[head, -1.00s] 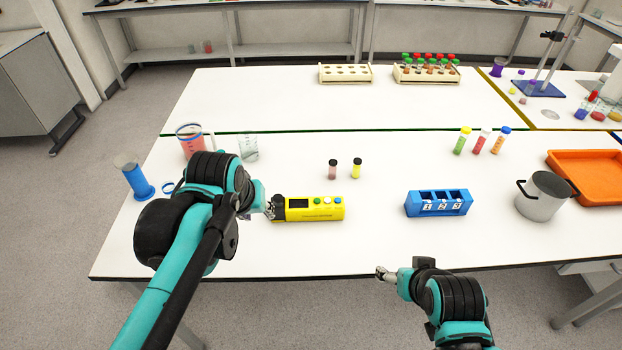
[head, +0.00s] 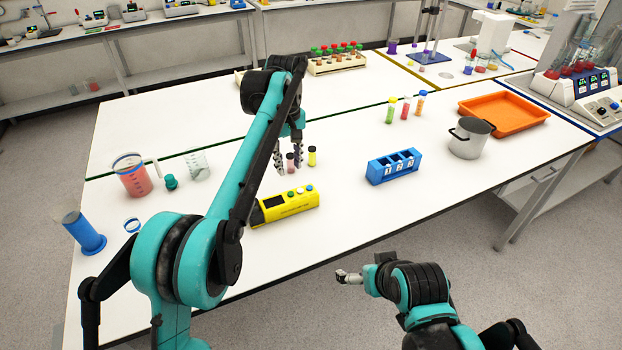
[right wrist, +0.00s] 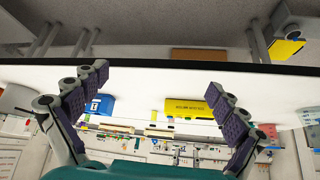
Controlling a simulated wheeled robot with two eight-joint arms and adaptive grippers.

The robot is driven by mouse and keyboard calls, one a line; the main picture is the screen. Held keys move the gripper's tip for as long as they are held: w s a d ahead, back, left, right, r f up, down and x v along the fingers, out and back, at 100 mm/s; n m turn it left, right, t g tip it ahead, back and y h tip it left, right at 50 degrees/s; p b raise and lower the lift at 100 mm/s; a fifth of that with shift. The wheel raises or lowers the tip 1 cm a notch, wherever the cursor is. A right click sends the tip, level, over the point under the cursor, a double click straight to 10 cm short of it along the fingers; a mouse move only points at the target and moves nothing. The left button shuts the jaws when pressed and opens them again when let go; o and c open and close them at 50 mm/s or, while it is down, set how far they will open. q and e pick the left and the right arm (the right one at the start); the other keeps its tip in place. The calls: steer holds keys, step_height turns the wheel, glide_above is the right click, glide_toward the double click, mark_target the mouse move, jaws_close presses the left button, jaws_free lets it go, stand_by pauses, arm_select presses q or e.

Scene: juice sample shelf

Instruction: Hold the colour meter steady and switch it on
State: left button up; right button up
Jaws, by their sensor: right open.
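The yellow colour meter (head: 290,206) lies on the near part of the white table, its dark screen at the left and coloured buttons on top. It also shows in the right wrist view (right wrist: 207,108), with no gripper on it. My left gripper (head: 288,168) is beyond the meter, pointing down, its two fingers apart around or just in front of a small pink vial (head: 290,160); I cannot tell which. My right gripper (head: 348,277) is in front of the table's near edge, short of the meter. Its fingers are spread and empty in the right wrist view (right wrist: 158,82).
A yellow vial (head: 312,156) stands right of the pink one. A blue numbered rack (head: 392,168) is right of the meter. A red-filled jug (head: 133,180) and a blue cylinder (head: 85,235) stand at the left. The table between meter and rack is clear.

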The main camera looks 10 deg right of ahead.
steer(key=w+a+r+n+y, duration=0.1)
steer(key=w+a+n+y, duration=0.35)
steer(key=w, duration=0.75)
steer(key=n+y, duration=0.5)
glide_toward(305, 192)
steer(key=shift+s+d+f+t, duration=0.15)
steer(key=shift+s+f+t, duration=0.05)
steer(key=shift+s, duration=0.2)
steer(key=shift+s+d+f+t, duration=0.15)
steer(key=shift+s+d+t, duration=0.05)
steer(key=shift+s, duration=0.2)
steer(key=shift+w+d+f+n+y, duration=0.1)
steer(key=shift+w+n+y, duration=0.35)
steer(key=x, duration=0.7)
steer(key=shift+w+a, duration=0.25)
steer(key=shift+a, duration=0.05)
